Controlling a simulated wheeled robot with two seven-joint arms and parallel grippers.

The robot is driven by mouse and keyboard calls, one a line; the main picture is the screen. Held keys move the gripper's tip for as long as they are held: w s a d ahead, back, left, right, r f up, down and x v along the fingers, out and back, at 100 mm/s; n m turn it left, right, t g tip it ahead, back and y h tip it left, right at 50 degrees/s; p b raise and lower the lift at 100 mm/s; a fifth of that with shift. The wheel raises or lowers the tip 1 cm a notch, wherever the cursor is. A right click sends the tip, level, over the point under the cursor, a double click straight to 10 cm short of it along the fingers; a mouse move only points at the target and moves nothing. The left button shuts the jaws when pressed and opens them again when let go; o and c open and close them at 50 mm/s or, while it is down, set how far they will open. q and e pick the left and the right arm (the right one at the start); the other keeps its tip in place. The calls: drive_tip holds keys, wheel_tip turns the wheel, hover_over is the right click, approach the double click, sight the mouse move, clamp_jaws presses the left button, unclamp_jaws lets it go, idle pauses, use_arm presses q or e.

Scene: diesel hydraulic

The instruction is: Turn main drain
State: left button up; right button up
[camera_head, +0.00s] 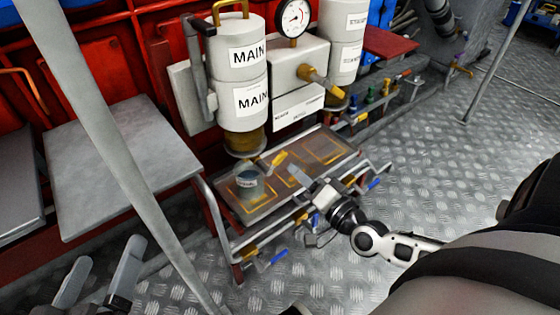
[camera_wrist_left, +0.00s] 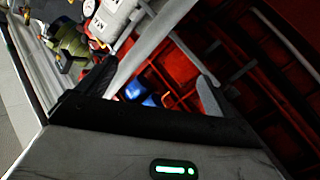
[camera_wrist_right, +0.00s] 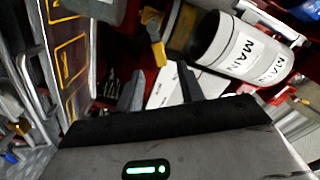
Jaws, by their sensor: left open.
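The white canister marked MAIN (camera_head: 243,62) stands upright on the red frame, with a brass-coloured bottom; it also shows in the right wrist view (camera_wrist_right: 232,48). A small yellow handle (camera_head: 279,159), probably the drain, sits below and right of its base; a yellow fitting shows in the right wrist view (camera_wrist_right: 154,48). My right gripper (camera_head: 303,176) is close to this handle, over the tray. Its fingers (camera_wrist_right: 160,88) are apart with nothing between them; contact is not visible. My left gripper (camera_head: 101,276) is open and empty at the lower left, far from the canister.
A grey post (camera_head: 105,130) crosses the left side. A gauge (camera_head: 295,17) and second canister (camera_head: 342,35) stand right.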

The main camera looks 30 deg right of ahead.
sight(282, 159)
use_arm(q)
drive_tip(key=shift+w+a+r+m+t+h+b, duration=0.15)
drive_tip(key=shift+w+r+m+t+b, duration=0.25)
drive_tip(key=shift+r, duration=0.2)
drive_tip(key=shift+w+a+r+m+t+h+b, duration=0.15)
drive_tip(key=shift+w+r+m+t, duration=0.2)
drive_tip(key=shift+r+t, duration=0.2)
use_arm(e)
drive_tip(key=w, duration=0.7)
drive_tip(key=shift+w+a, duration=0.35)
drive_tip(key=shift+w, duration=0.05)
use_arm(q)
drive_tip(key=shift+r, duration=0.1)
use_arm(e)
clamp_jaws()
